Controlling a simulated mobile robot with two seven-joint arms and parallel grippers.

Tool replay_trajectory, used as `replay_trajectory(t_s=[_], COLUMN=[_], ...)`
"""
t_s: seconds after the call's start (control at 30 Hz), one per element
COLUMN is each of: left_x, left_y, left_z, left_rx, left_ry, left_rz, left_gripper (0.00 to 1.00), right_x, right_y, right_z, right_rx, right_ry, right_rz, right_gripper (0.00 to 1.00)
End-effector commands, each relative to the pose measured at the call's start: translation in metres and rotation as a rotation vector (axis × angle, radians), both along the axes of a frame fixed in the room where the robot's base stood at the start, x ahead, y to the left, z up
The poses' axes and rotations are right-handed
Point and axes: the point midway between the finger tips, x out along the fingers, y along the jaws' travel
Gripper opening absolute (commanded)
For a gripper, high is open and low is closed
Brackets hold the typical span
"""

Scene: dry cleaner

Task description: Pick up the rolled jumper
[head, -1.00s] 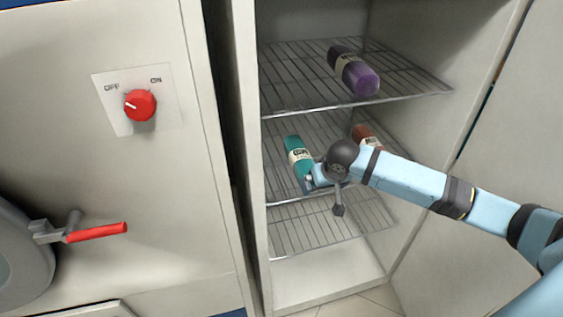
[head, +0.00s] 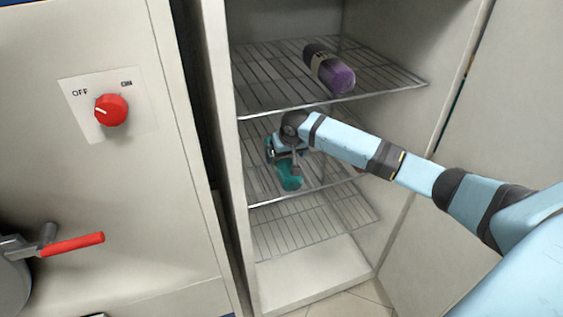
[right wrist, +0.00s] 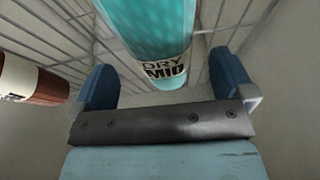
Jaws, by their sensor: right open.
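Rolled garments with paper bands lie on the wire shelves of an open cabinet. A teal roll (head: 289,176) is on the middle shelf, partly hidden by my right gripper (head: 271,150). In the right wrist view the teal roll (right wrist: 150,35) and its printed label show ahead, lined up between the two blue fingers of the open gripper (right wrist: 166,82). I cannot tell whether the fingers touch it. A purple roll (head: 329,70) lies on the top shelf. A reddish-brown roll (right wrist: 32,80) shows left in the wrist view; in the head view my arm almost hides it. My left gripper is out of view.
The top wire shelf (head: 275,85) hangs close above my right wrist. The lower shelf (head: 300,232) is empty. The cabinet's left wall and the right-hand panel (head: 480,130) bound the opening. At left are a machine with a red knob (head: 111,109) and a red handle (head: 72,243).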

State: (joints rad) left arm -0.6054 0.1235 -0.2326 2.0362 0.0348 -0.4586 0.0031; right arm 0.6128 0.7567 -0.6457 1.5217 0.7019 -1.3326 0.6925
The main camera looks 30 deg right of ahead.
Motion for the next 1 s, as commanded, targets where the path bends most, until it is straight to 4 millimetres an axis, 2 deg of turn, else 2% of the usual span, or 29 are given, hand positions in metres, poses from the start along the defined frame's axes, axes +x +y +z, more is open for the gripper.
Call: replay_trajectory(t_s=[0.03,0.2,0.3,0.57,0.83,0.87,1.0], left_x=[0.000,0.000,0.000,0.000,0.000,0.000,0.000], left_y=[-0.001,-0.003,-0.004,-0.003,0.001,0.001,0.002], left_z=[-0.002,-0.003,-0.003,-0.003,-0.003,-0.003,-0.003], left_rx=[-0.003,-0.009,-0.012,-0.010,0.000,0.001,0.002], left_ry=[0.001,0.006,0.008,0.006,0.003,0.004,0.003], left_rz=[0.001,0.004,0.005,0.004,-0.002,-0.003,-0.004], left_gripper=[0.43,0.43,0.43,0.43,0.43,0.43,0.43], right_x=[0.002,0.011,0.015,0.015,0.015,0.015,0.015], right_y=[0.000,-0.002,-0.003,-0.003,-0.003,-0.003,-0.003], right_z=[-0.013,-0.036,-0.043,-0.044,-0.045,-0.044,-0.044], right_rx=[-0.001,-0.001,-0.001,-0.001,-0.002,-0.001,-0.001], right_ry=[0.008,0.004,0.003,0.002,0.004,0.001,0.001], right_rz=[0.000,0.000,0.000,0.002,0.001,0.001,0.001], right_gripper=[1.00,1.00,1.00,1.00,0.38,0.34,0.34])
